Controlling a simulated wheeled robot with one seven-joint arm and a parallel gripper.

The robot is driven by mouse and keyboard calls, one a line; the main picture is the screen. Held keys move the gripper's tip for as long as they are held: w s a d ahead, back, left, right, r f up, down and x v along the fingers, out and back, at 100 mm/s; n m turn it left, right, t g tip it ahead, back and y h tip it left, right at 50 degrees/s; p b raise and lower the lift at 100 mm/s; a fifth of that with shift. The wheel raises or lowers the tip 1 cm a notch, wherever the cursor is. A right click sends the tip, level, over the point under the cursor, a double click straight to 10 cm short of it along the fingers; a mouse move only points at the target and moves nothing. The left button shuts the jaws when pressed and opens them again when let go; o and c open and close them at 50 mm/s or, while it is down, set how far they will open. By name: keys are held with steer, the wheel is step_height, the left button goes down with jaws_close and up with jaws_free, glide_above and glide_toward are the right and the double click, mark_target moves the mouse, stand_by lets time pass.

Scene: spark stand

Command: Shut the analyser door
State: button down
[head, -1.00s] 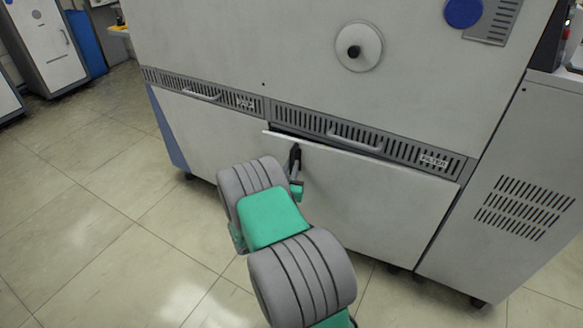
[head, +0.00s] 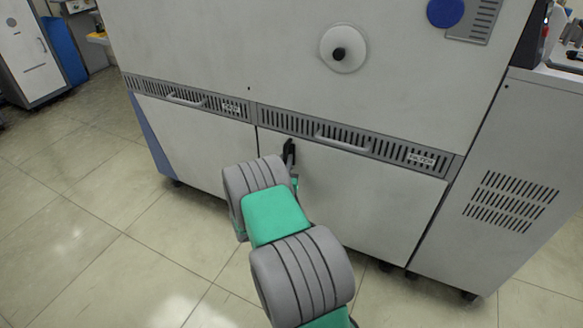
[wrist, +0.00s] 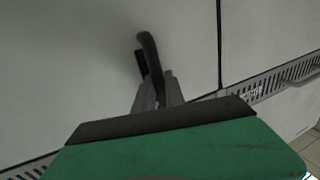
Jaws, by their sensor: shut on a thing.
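The analyser door (head: 365,200) is the white lower right panel of the big cabinet. In the head view it looks flush with the front, its top edge against the vent strip. Its upright black handle (head: 289,150) is near the door's left edge. My gripper (head: 292,168) is at the handle, partly hidden behind my arm. In the wrist view, the door (wrist: 60,70) fills the left and the black handle (wrist: 150,55) rises from between the fingers of my gripper (wrist: 158,88), which is shut on it. A narrow dark seam runs beside the door.
The lower left panel (head: 200,140) is flush beside the door. A vent strip (head: 330,138) with a bar handle runs above. A grey side unit (head: 500,180) stands at the right. The tiled floor (head: 80,220) is clear at the left.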

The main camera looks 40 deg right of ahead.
steer(key=shift+s+a+f, duration=0.1)
steer(key=shift+s+f, duration=0.05)
steer(key=c, duration=1.4)
jaws_free()
steer(key=v, duration=0.7)
steer(key=shift+s+a+p, duration=0.25)
steer(key=shift+a+p, duration=0.05)
steer(key=shift+p, duration=0.1)
